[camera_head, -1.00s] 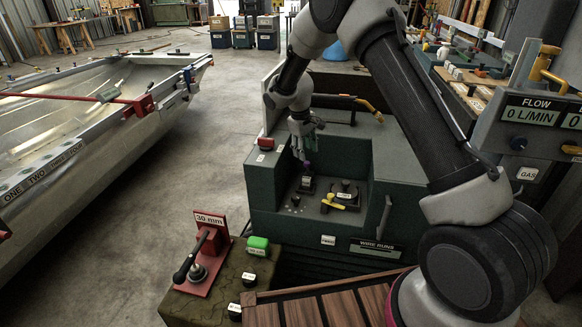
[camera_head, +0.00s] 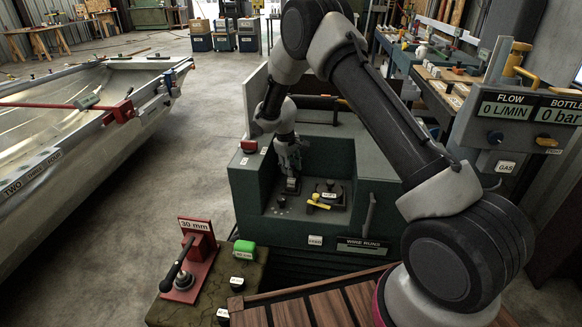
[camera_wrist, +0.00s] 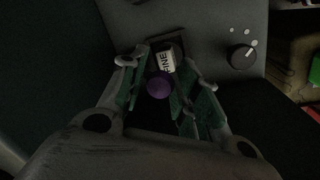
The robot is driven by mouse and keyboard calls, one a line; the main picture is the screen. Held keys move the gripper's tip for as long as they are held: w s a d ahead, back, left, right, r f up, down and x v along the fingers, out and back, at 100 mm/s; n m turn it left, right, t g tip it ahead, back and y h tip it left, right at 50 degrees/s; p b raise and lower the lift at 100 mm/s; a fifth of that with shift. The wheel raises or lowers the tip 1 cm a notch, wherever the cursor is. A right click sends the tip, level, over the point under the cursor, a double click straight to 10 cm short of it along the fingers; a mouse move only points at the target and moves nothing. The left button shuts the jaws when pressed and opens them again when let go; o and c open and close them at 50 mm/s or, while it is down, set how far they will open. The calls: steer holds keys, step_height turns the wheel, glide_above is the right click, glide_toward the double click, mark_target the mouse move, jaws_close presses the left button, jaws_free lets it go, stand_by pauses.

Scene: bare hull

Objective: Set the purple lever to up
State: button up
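The purple lever's round knob (camera_wrist: 159,85) shows in the wrist view, between the two fingers of my gripper (camera_wrist: 160,80). Its white label reading FINE (camera_wrist: 167,61) is just beyond the knob. My fingers are spread on either side of the knob; I cannot tell whether the pads touch it. In the head view my gripper (camera_head: 290,160) is low in the recess of the green machine (camera_head: 250,195), over the lever's base (camera_head: 291,185). The knob is hidden there behind my gripper.
A yellow-handled control (camera_head: 319,202) and a dark labelled one (camera_head: 329,190) sit close right of the lever. The recess walls stand around it. A red button (camera_head: 249,146) is on the machine's left top. A round dial (camera_wrist: 243,56) shows in the wrist view.

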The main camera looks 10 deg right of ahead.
jaws_close()
steer(key=shift+w+d+r+g, duration=0.3)
steer(key=shift+w+g, duration=0.1)
steer(key=shift+w, duration=0.15)
steer(key=shift+w+d+r+g+y, duration=0.25)
steer(key=shift+w+g+y, duration=0.15)
steer(key=shift+w+g, duration=0.3)
steer(key=shift+w+d+r+g+y, duration=0.2)
steer(key=shift+w+g+y, duration=0.25)
steer(key=shift+g, duration=0.35)
steer(key=o, duration=0.5)
jaws_free()
steer(key=shift+a, duration=0.1)
steer(key=shift+o, duration=0.2)
steer(key=shift+r, duration=0.1)
steer(key=shift+w+r, duration=0.1)
steer(key=shift+r, duration=0.05)
steer(key=shift+w+r, duration=0.15)
steer(key=shift+r, duration=0.15)
steer(key=v, duration=1.1)
